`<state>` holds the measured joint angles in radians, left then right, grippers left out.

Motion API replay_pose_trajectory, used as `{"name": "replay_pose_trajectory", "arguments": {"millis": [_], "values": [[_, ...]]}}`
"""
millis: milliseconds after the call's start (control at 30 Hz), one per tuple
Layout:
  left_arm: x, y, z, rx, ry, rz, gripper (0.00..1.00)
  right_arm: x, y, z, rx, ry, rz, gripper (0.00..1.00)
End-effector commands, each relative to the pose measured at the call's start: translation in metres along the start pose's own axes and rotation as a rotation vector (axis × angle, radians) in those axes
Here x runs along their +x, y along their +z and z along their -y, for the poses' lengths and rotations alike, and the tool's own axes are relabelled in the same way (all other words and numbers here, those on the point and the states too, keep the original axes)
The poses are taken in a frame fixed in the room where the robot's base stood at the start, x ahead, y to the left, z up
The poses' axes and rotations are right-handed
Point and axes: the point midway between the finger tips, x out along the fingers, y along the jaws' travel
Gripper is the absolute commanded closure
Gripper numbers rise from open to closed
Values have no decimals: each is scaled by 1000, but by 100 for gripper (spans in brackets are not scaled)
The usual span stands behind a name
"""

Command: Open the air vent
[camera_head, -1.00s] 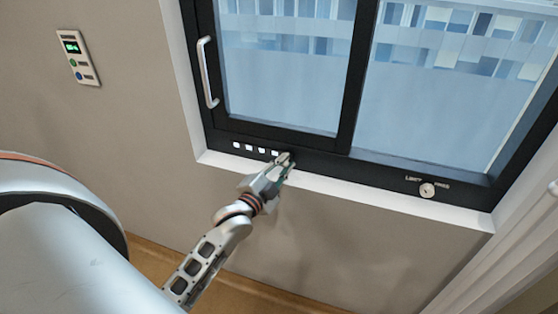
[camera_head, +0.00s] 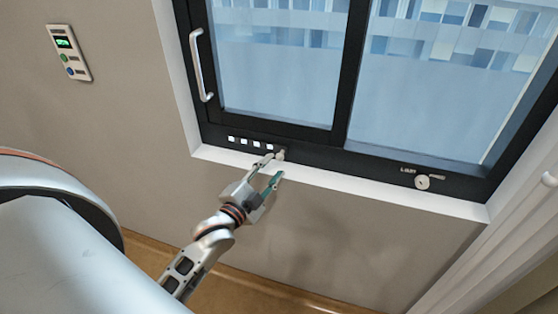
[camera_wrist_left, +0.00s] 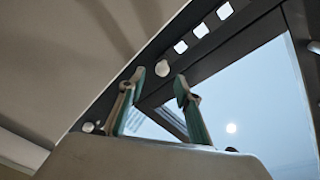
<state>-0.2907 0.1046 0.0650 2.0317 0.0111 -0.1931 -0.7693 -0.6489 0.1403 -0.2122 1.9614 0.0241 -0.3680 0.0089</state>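The air vent is a row of several white openings (camera_head: 251,142) in the black lower frame of the window. A small pale knob (camera_head: 280,154) sits at the right end of the row. The wrist view shows the knob (camera_wrist_left: 162,68) and the white openings (camera_wrist_left: 201,30) clearly. My left gripper (camera_head: 269,171) is open and empty, just below and in front of the knob. In the wrist view the knob appears between and beyond the two spread fingertips (camera_wrist_left: 159,80), apart from them. My right gripper is not in view.
The white sill (camera_head: 350,184) runs below the frame. A round limit lock (camera_head: 422,182) sits further right on the frame. A window handle (camera_head: 201,65) is at left, and a wall panel with a green display (camera_head: 69,52) is further left.

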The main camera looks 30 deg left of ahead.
Motion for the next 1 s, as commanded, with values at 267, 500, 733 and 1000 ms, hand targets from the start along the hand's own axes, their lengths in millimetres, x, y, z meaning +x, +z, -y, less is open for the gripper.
{"name": "replay_pose_trajectory", "arguments": {"millis": [267,500,733,1000], "values": [[-47,0,-1,0,2,1,66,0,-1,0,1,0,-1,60],[-60,0,0,-1,0,0,66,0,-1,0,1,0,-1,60],[-60,0,0,-1,0,0,66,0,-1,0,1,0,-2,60],[-60,0,0,-1,0,0,66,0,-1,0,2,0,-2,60]]}}
